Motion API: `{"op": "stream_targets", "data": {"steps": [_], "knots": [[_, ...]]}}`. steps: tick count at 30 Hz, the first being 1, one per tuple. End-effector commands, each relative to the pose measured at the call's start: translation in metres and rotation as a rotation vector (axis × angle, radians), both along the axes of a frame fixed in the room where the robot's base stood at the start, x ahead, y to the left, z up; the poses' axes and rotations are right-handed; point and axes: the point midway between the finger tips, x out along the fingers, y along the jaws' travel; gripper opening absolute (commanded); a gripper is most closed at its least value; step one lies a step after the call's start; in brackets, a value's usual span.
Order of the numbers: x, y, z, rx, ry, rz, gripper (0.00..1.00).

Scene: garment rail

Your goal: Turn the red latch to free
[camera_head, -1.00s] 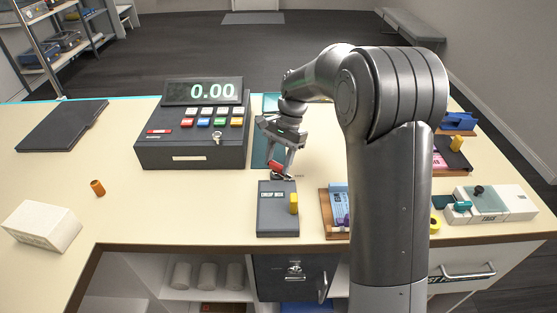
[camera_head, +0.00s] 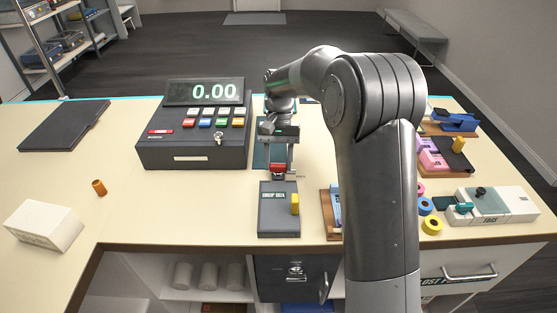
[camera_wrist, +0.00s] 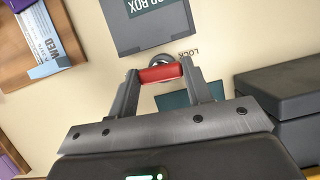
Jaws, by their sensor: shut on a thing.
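The red latch (camera_head: 278,170) is a short red bar behind the grey drop box (camera_head: 279,222) on the counter. It also shows in the wrist view (camera_wrist: 161,73), lying crosswise between the two fingers, with a round grey mount partly visible behind it. My gripper (camera_head: 279,167) is shut on the red latch, one finger at each end; it fills the lower part of the wrist view (camera_wrist: 161,76). Lettering reading "LOCK" is beside the mount in the wrist view. Any other marking around the latch is hidden or too small to read.
A cash register (camera_head: 193,137) stands close on the left. Rolls of tape (camera_head: 431,225) and a white device (camera_head: 497,204) lie to the right. The left part of the counter is mostly clear.

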Motion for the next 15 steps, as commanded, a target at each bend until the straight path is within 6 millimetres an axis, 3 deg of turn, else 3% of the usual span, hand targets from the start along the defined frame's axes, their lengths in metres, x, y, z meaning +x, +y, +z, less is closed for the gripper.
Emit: {"op": "stream_targets", "data": {"steps": [13,14,15], "knots": [[0.0016,-0.0002,0.0010,0.001,-0.006,0.006,0.23],[0.0015,-0.0002,0.0010,0.001,-0.006,0.006,0.48],[0.0015,-0.0002,0.0009,0.001,-0.005,0.006,0.51]]}}
